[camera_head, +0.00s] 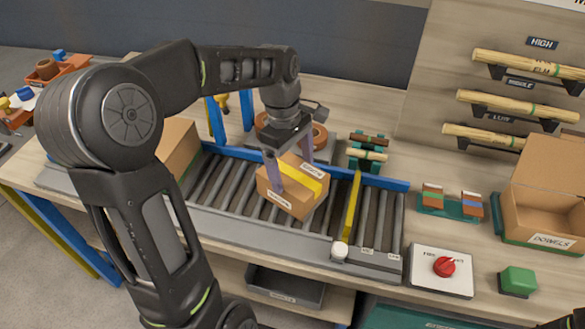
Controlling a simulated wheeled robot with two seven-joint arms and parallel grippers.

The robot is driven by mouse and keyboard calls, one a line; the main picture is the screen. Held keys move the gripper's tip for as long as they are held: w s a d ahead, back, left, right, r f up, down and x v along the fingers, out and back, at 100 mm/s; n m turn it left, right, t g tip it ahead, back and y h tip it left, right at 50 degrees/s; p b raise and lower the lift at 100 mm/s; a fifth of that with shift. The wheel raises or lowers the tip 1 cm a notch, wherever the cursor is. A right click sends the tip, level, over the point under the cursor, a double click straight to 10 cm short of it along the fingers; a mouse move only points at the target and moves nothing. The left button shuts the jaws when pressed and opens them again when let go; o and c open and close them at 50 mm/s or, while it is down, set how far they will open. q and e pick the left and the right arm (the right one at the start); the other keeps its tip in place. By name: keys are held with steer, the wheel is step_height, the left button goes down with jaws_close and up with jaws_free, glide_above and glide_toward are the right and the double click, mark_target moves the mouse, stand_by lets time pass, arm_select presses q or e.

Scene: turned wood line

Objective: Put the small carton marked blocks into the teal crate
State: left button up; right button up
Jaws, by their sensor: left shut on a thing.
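A small brown carton (301,206) with a yellow tape band sits on the roller conveyor (215,185), turned at an angle. Its labels are too small to read. My left gripper (289,168) reaches down from above and is shut on this carton, one finger across its near left side and the other behind it. I cannot tell whether the carton is lifted off the rollers. A teal crate (430,318) shows only in part at the bottom edge, below the table front. My right gripper is out of view.
A yellow bar (352,208) crosses the conveyor just right of the carton. Another carton (178,146) stands at the left. A switch box with a red knob (444,267), a green block (517,281) and an open dowels box (545,205) are at right. A grey tray (285,289) lies below.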

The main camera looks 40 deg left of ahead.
arm_select(q)
steer(key=shift+f, duration=0.55)
steer(key=o, duration=1.8)
steer(key=shift+f, duration=0.15)
steer(key=shift+r, duration=0.2)
steer(key=r, duration=0.5)
steer(key=a+r, duration=0.1)
steer(key=r, duration=0.2)
steer(key=shift+w+a, duration=0.1)
steer(key=shift+w, duration=0.05)
steer(key=r, duration=0.1)
steer(key=r+p, duration=0.2)
steer(key=r, duration=0.1)
steer(key=shift+a, duration=0.3)
